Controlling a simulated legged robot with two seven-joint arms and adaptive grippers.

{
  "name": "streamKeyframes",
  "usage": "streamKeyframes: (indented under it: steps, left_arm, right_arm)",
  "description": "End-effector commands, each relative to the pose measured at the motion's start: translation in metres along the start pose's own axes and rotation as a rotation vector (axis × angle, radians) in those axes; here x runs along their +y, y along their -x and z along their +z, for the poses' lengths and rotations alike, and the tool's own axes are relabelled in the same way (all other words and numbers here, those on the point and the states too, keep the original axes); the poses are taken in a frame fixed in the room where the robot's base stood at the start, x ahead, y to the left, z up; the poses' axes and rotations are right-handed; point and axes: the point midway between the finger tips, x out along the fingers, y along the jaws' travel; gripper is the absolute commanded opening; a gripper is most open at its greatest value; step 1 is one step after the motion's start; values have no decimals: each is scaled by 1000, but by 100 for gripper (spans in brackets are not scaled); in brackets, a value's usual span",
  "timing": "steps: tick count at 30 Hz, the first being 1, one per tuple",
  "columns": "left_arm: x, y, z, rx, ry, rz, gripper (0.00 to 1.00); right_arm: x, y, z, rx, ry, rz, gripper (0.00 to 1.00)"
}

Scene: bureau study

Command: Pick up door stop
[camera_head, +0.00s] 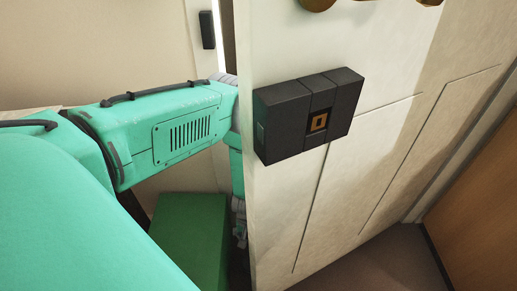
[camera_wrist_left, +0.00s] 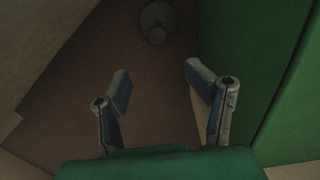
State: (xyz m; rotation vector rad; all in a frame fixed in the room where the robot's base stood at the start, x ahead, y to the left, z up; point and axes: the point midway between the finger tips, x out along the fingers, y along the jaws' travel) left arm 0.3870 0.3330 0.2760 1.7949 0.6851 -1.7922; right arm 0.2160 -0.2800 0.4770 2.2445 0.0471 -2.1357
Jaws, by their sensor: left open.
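A grey rounded object, likely the door stop (camera_wrist_left: 157,22), stands on the brown floor at the top of the left wrist view. It is dim, and its far side is cut by the frame edge. My left gripper (camera_wrist_left: 160,88) is open and empty, its two fingers spread below the object in that picture and apart from it. In the head view my left arm reaches behind the door's edge, and only a bit of the left gripper (camera_head: 240,224) shows there. The door stop is not visible in the head view. My right gripper is not in view.
The cream door (camera_head: 385,150) with a black lock box (camera_head: 308,113) stands close to the right of my left arm. A green block-like thing (camera_head: 188,235) is below the arm; a green surface (camera_wrist_left: 265,60) flanks the gripper on the right. Brown floor lies between the fingers.

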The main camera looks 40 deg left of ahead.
Motion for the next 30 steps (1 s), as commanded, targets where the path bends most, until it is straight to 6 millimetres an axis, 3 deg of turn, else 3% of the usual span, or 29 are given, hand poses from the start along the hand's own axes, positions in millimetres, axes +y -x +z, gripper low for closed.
streamKeyframes:
  steps: [3,9,17,24,30]
  left_arm:
    - [-1,-28,2,-2,-1,-2,52]
    - [1,-64,3,-1,-3,-4,52]
    - [1,-83,2,-3,-2,-2,52]
    - [4,-120,1,-4,-2,-3,52]
    - [5,-128,1,-3,-2,-3,52]
  right_arm:
    - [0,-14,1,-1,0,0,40]
    - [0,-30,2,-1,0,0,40]
    - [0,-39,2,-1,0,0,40]
    - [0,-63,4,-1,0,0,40]
    - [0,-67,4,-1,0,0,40]
